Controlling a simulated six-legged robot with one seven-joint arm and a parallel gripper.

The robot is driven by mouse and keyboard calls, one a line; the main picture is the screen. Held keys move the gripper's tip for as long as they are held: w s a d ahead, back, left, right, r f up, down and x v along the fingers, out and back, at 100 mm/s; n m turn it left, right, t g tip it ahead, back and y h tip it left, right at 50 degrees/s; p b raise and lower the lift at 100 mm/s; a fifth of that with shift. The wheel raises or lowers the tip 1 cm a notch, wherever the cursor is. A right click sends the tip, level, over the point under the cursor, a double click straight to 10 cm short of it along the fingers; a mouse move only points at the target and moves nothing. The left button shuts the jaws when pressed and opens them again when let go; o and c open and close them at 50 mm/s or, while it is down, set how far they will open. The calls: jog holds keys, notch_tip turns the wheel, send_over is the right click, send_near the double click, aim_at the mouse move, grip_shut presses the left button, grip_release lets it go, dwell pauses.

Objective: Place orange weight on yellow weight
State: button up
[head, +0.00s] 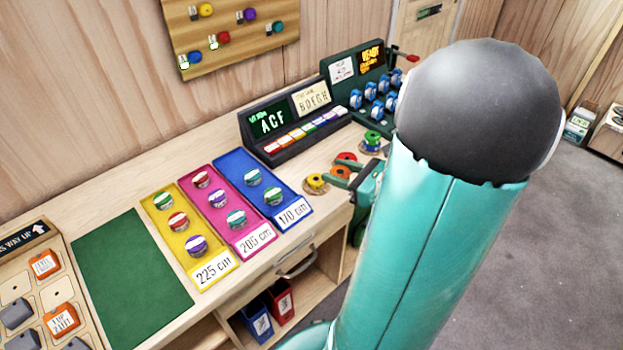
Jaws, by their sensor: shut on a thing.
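My gripper (345,178) reaches in from the right at the right end of the desk, its green fingers pointing left. It is shut on the orange weight (340,171), which shows between the fingers. The yellow weight (317,182), a round disc with a dark centre, is just left of the fingertips. The orange weight looks beside the yellow weight, not on it. I cannot tell how high the orange weight is above the desk.
A red weight (347,158) is just behind the gripper, and a green weight (373,138) is farther back. Yellow, magenta and blue trays (284,211) with round tins lie to the left. A dark display console (290,122) stands behind. My arm hides the desk's right side.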

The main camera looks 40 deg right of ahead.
jog(key=w+d+f, duration=0.3)
jog(key=w+f, duration=0.1)
jog(key=w, duration=0.5)
send_over(316, 179)
jog(key=f, duration=0.4)
jog(key=shift+s+f, duration=0.3)
jog(key=shift+f, duration=0.1)
jog(key=shift+w+f, duration=0.35)
jog(key=shift+f, duration=1.65)
jog(key=shift+f, duration=0.1)
jog(key=o, duration=1.1)
